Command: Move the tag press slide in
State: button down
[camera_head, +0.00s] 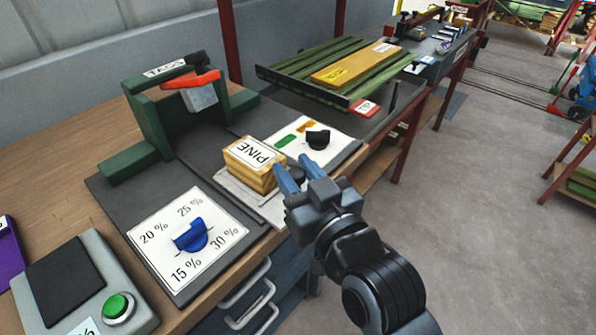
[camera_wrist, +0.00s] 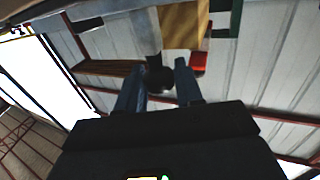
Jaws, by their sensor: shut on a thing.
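The tag press (camera_head: 150,125) is a green frame with a "TAGS" label, a red lever and a grey head, at the upper left of the head view. Its slide (camera_head: 233,188) is a pale flat plate in front of it, drawn out toward the bench's front edge. A wooden block marked "PINE" (camera_head: 254,163) sits on the slide. My gripper (camera_head: 299,174) is shut on the slide's dark round knob, on the block's near right side. The wrist view shows the knob (camera_wrist: 160,79) between my two blue fingers. My fingers partly hide the knob in the head view.
A dial panel with a blue knob (camera_head: 191,236) lies left of the slide. A panel with a black knob (camera_head: 318,138) lies right of it. A grey box with a green button (camera_head: 118,307) stands at lower left. Dark base surface lies between slide and press.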

jog(key=w+a, duration=0.2)
jog(key=a, duration=0.1)
jog(key=shift+w, duration=0.2)
jog(key=c, duration=0.9)
grip_release()
jog(key=shift+s, duration=0.15)
jog(key=v, duration=0.7)
jog(key=shift+s+d+b, duration=0.15)
jog(key=shift+s+b, duration=0.1)
jog(key=shift+b, duration=0.05)
